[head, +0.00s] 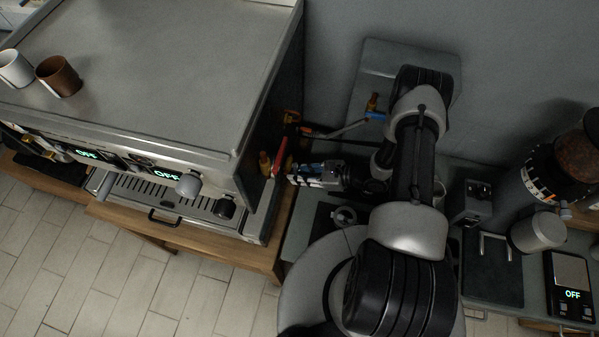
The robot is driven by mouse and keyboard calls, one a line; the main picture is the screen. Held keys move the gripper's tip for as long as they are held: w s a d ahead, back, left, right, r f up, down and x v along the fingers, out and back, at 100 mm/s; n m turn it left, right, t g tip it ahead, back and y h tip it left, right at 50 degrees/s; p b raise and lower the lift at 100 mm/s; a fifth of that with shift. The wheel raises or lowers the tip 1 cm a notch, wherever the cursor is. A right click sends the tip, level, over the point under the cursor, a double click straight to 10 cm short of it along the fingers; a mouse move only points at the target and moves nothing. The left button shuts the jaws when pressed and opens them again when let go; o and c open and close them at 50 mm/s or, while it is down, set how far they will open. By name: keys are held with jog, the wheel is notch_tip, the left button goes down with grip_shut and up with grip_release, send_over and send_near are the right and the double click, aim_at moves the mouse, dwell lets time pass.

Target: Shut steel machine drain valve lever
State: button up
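The steel machine (160,70) is a large boxy espresso machine at the left, with a dark right side panel. A red lever (280,153) stands at that side, close to a small brass-coloured fitting (265,163). It looks like a valve lever, and its exact angle is hard to read. My gripper (294,176) reaches left from my arm, and its tips are just right of and below the red lever. I cannot tell whether they touch it. The gap between the fingers is too small and dark to read.
An orange part (291,117) and a blue-handled valve (375,115) with a hose sit behind my gripper. A grinder (545,182) and a scale (570,280) stand at the right. Two cups, one white (15,68) and one brown (58,76), stand on the machine.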

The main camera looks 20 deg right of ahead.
jog(key=shift+o, duration=1.3)
jog(key=shift+w+b, duration=0.15)
jog(key=shift+b, duration=0.15)
